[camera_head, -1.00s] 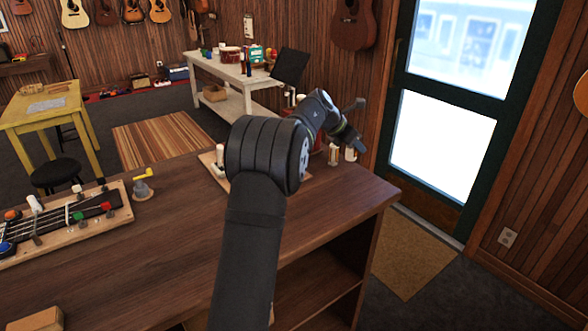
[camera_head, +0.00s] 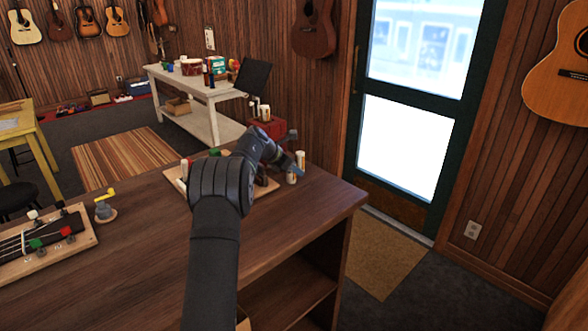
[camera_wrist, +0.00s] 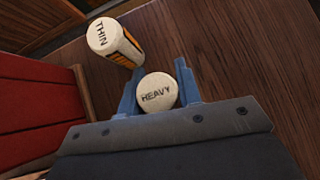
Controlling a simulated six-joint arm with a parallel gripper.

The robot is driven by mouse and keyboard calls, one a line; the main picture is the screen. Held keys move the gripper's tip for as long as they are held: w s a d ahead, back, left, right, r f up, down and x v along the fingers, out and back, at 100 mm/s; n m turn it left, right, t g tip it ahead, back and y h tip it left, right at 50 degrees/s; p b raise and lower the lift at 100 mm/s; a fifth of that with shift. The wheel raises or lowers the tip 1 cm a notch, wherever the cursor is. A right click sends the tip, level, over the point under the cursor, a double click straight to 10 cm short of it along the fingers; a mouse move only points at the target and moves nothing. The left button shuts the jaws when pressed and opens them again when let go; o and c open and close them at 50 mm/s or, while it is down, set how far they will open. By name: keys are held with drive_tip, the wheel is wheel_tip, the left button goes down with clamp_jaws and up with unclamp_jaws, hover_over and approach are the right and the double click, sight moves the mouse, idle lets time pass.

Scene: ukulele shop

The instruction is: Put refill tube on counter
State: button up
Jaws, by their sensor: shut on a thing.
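Two pale tubes with labelled round tops are on the counter (camera_head: 150,260). In the wrist view, the one marked HEAVY (camera_wrist: 157,92) sits between the two blue fingers of my gripper (camera_wrist: 160,95), which is shut on it. The tube marked THIN (camera_wrist: 113,40), with an orange and dark striped side, stands just ahead and left, close to the left finger. In the head view my gripper (camera_head: 287,163) is low at the counter's right end, beside the pale tubes. Which tube is which is hard to tell there. The HEAVY tube's lower part is hidden.
A red box (camera_head: 268,128) stands behind my gripper; a red surface (camera_wrist: 35,110) fills the wrist view's left. A wooden board (camera_head: 262,190) with small items lies behind my arm. An instrument neck on a board (camera_head: 45,255) is at left. The front right counter is clear.

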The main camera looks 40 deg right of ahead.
drive_tip(key=o, duration=1)
drive_tip(key=shift+f, duration=0.1)
drive_tip(key=shift+a+r, duration=0.25)
drive_tip(key=shift+r, duration=0.2)
drive_tip(key=v, duration=1.1)
drive_tip(key=shift+a+r, duration=0.1)
drive_tip(key=shift+a, duration=0.05)
